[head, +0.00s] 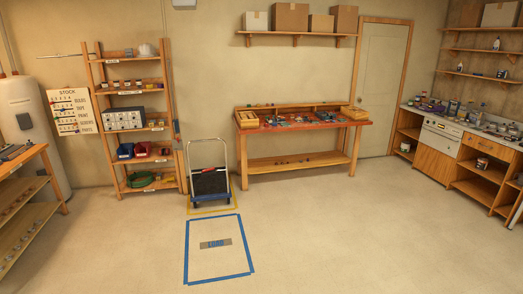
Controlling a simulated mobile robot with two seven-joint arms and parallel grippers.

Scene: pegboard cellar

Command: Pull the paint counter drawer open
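The paint counter (490,141) stands along the right wall, with a pale top and a wooden body. A wooden drawer front (475,145) sits under the top, right of a white panel (441,128); it looks flush with the counter face. Its handle is too small to make out clearly. Neither of my grippers is in the head view, and the counter is several steps away across the floor.
Cans and jars crowd the counter top; a paint can (482,163) stands on the open shelf below the drawer. A workbench (301,123) and a cart (209,184) stand at the back. A blue taped square (187,252) marks the floor. The floor before the counter is clear.

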